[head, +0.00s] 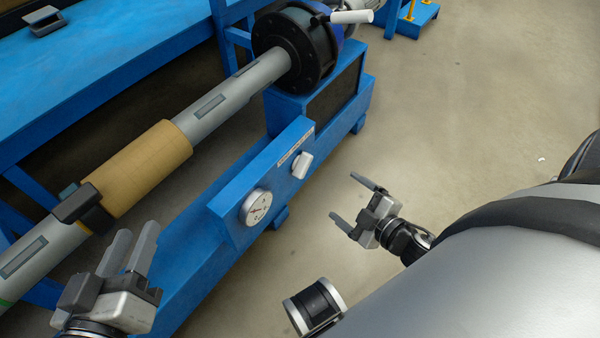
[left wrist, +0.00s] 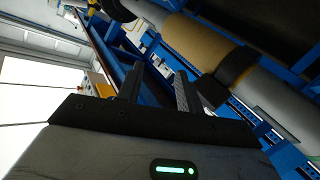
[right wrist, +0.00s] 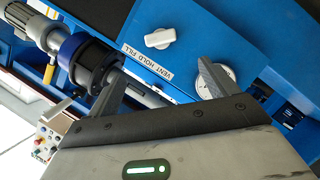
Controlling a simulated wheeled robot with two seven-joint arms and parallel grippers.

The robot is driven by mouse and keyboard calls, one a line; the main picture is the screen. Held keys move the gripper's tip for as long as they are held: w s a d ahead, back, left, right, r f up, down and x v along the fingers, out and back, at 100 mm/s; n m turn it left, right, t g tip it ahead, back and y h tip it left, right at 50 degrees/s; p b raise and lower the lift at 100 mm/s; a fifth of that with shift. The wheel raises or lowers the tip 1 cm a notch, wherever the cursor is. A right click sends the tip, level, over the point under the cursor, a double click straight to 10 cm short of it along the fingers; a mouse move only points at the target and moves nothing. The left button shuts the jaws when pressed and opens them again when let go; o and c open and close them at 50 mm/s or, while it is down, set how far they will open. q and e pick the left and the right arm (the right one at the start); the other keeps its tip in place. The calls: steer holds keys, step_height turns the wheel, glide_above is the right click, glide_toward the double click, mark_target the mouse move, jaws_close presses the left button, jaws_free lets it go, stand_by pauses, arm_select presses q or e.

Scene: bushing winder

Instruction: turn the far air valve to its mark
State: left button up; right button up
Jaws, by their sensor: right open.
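A white valve knob (head: 302,164) sits on the sloping blue panel (head: 232,190), beside a small label strip. In the right wrist view the knob (right wrist: 160,38) stands above the label "VENT HOLD FILL" (right wrist: 147,63). A round white gauge (head: 256,206) is on the same panel, partly hidden by a finger in the right wrist view. My right gripper (head: 343,196) is open and empty, to the right of the knob and apart from it. My left gripper (head: 137,228) is open and empty near the tan-wrapped tube, away from the panel. I cannot make out a mark at the knob.
A grey tube with a tan wrapping (head: 140,168) runs from a black chuck (head: 295,47) to the lower left. A black clamp-like part (head: 84,206) sits on the tube near my left gripper. The floor (head: 440,110) right of the blue machine is clear.

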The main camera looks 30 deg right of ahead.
steer(key=b, duration=0.3)
glide_toward(306, 168)
steer(key=x, duration=0.4)
steer(key=shift+d+f, duration=0.15)
steer(key=shift+f, duration=0.05)
steer(key=b+x, duration=0.1)
steer(key=x, duration=0.3)
steer(key=shift+w, duration=0.15)
arm_select(q)
steer(key=shift+w+r+m+t+h, duration=0.2)
steer(key=shift+w+r+t+h, duration=0.2)
steer(key=shift+r, duration=0.25)
steer(key=shift+w+r+m+t+h, duration=0.25)
steer(key=shift+r+t, duration=0.2)
steer(key=shift+r, duration=0.2)
steer(key=shift+w+r+m+t+h, duration=0.15)
steer(key=shift+w+r+t+h, duration=0.2)
steer(key=shift+r, duration=0.3)
arm_select(e)
steer(key=shift+w+f, duration=0.15)
steer(key=shift+w, duration=0.55)
arm_select(q)
steer(key=shift+s, duration=0.1)
arm_select(e)
steer(key=shift+c, duration=0.3)
steer(key=c, duration=0.9)
